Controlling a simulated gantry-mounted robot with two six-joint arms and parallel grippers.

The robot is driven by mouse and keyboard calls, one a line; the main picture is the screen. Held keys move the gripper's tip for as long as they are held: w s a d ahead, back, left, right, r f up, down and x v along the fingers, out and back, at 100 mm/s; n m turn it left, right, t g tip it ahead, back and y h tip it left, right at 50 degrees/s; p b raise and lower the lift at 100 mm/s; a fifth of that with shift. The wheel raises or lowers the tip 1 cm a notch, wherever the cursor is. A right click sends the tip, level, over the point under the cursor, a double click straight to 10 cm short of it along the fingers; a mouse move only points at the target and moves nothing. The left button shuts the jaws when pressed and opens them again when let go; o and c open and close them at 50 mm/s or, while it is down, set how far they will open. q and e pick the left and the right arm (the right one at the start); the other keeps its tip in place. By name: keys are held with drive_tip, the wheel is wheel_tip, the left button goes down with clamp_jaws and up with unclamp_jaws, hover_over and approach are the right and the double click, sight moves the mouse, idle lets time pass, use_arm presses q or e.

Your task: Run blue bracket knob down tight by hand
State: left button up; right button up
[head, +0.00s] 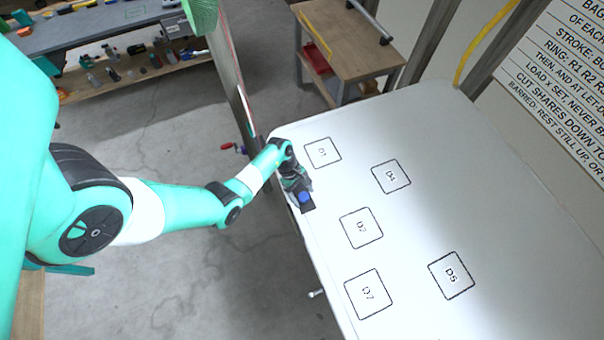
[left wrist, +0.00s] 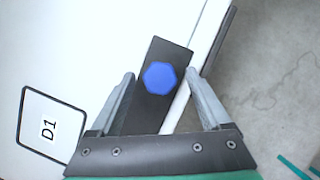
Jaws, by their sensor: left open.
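The blue knob (head: 304,196) sits on a dark bracket (head: 308,207) at the left edge of the white cart roof. In the left wrist view the knob (left wrist: 160,77) is six-sided and sits on the flat dark bracket plate (left wrist: 170,52), which overlaps the roof's rim. My left gripper (head: 298,187) is right at the bracket. In the left wrist view its two fingers (left wrist: 161,74) are open, one on each side of the knob, with gaps visible between them and it. Whether the knob is tight cannot be told. My right gripper is not in view.
The white roof panel (head: 420,135) carries marked squares, including D1 (head: 322,153) and D2 (head: 361,228). Left of its edge is open concrete floor (head: 240,270). A red-handled clamp (head: 233,149) is left of the edge. A wooden workbench (head: 350,45) stands behind.

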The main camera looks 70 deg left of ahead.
use_arm(q)
drive_tip(key=p+v, duration=0.2)
drive_tip(key=v, duration=0.9)
drive_tip(key=shift+a+r, duration=0.15)
drive_tip(key=shift+r, duration=0.1)
drive_tip(key=shift+s, duration=0.15)
